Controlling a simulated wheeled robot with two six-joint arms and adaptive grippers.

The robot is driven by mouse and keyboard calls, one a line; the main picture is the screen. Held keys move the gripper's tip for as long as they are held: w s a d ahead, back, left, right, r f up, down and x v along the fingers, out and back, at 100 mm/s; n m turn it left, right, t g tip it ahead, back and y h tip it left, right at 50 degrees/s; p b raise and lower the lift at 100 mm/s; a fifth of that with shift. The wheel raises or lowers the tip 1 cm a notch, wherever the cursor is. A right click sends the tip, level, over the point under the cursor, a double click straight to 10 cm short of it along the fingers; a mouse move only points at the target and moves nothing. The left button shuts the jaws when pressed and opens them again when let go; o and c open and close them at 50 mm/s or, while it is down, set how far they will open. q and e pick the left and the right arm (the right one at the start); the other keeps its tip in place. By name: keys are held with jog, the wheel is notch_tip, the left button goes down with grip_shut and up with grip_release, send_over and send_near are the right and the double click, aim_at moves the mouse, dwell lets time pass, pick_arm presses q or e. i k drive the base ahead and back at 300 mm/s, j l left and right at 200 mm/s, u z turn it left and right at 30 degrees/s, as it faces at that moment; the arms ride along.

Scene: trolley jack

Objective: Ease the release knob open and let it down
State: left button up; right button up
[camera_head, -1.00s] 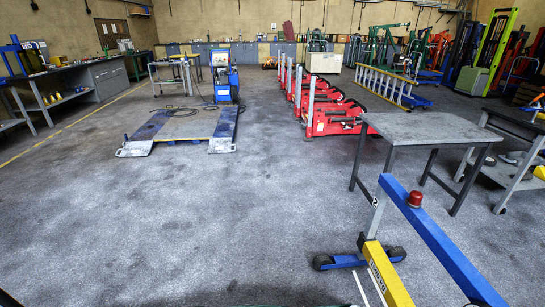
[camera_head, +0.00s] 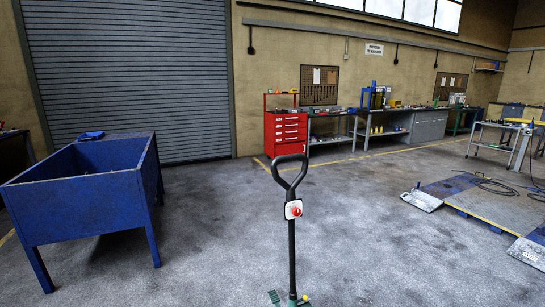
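The trolley jack's black handle (camera_head: 292,255) stands upright at the bottom middle, with a loop grip (camera_head: 278,180) on top. A red release knob (camera_head: 296,212) sits on a white plate just below the loop. A little of the green jack body (camera_head: 274,298) shows at the bottom edge; the rest is cut off. Neither of my grippers is in view, and nothing touches the handle or the knob.
A blue open bin on legs (camera_head: 75,200) stands at the left. A red tool cabinet (camera_head: 286,133) and benches line the back wall by a roller shutter (camera_head: 128,75). A low lift platform (camera_head: 490,210) lies at the right. The floor around the handle is clear.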

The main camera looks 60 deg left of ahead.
aim_at(296, 211)
jog(key=u, duration=1.95)
